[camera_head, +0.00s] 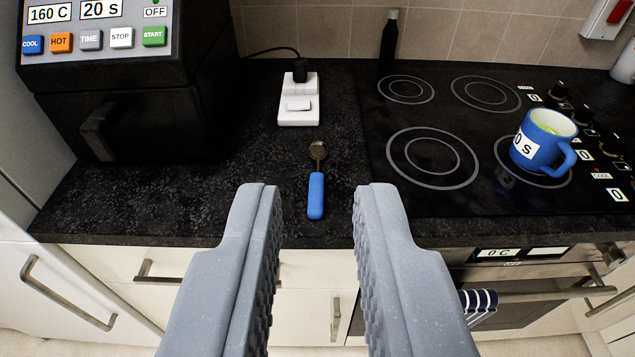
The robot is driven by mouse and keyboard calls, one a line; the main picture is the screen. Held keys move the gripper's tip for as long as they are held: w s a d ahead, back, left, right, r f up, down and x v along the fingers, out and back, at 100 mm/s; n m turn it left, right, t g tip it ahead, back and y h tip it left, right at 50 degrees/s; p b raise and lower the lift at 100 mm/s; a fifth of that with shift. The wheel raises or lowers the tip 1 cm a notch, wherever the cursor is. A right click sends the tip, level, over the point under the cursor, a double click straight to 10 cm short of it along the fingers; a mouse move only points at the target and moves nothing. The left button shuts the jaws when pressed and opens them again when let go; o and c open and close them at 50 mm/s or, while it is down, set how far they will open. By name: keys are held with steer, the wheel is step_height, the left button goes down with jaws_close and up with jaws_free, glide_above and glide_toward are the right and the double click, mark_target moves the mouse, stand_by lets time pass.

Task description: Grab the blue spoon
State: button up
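The blue spoon (316,195) lies on the dark speckled countertop (250,195). Its blue handle points toward me and its metal bowl points toward the back wall. My gripper (314,190) is open and empty. Its two grey fingers reach in from the bottom of the view, and the spoon shows in the gap between their tips. The handle's near end lies close to the counter's front edge. How far the fingertips are above or in front of the spoon is hard to tell.
A black air fryer (120,85) with coloured buttons stands at the left. A white socket block (299,100) lies behind the spoon. The cooktop (400,195) is at the right, with a blue mug (545,140) on a burner. Cupboards and an oven are below the counter.

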steer(key=o, duration=0.5)
steer(key=shift+g, duration=0.3)
steer(key=p+x, duration=0.1)
steer(key=x, duration=0.1)
steer(key=f+p+x, duration=0.1)
steer(key=x, duration=0.2)
steer(key=p+x, duration=0.2)
steer(key=x, duration=0.1)
steer(key=shift+s+a+f, duration=0.25)
steer(key=shift+a, duration=0.1)
steer(key=g+p, duration=0.1)
steer(key=p, duration=1.2)
glide_above(316, 190)
steer(key=s, duration=1.3)
step_height(316, 190, down, 22)
steer(key=x, duration=0.9)
steer(key=shift+a+f+b, duration=0.1)
steer(key=shift+a+b, duration=0.25)
steer(key=shift+b, duration=0.05)
steer(key=shift+d+f+b+x, duration=0.15)
steer(key=shift+d+b+x, duration=0.1)
steer(key=shift+x, duration=0.9)
steer(key=shift+d+f+b+x, duration=0.15)
steer(key=shift+b+x, duration=0.1)
steer(key=shift+x, duration=0.85)
steer(key=shift+w, duration=0.2)
